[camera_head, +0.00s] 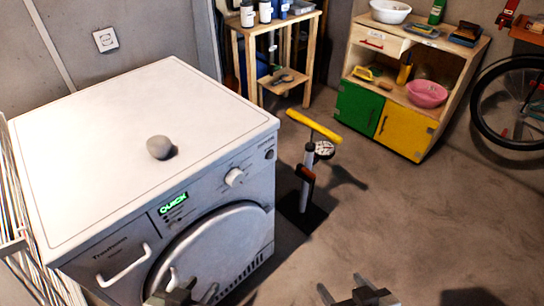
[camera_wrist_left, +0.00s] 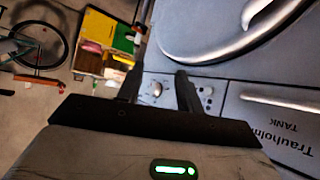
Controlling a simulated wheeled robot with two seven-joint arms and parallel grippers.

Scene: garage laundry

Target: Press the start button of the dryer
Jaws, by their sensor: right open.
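The white dryer (camera_head: 120,110) stands at the left in the head view, with a round door at its lower front. Its front panel has a lit green display reading QUICK (camera_head: 173,203), a round knob (camera_head: 234,177) and a small round dark button (camera_head: 269,154) near the right corner. I cannot read which control is the start button. My left gripper (camera_head: 190,292) is open and empty in front of the door, below the panel. In the left wrist view the knob (camera_wrist_left: 157,89) shows between its fingers (camera_wrist_left: 158,82), apart from them. My right gripper (camera_head: 346,290) is open and empty over the floor.
A grey stone-like object (camera_head: 160,147) lies on the dryer top. A yellow-handled floor pump (camera_head: 306,180) stands right of the dryer. A wooden shelf (camera_head: 275,45), a cabinet with green and yellow doors (camera_head: 405,128) and a bicycle wheel (camera_head: 510,105) are behind.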

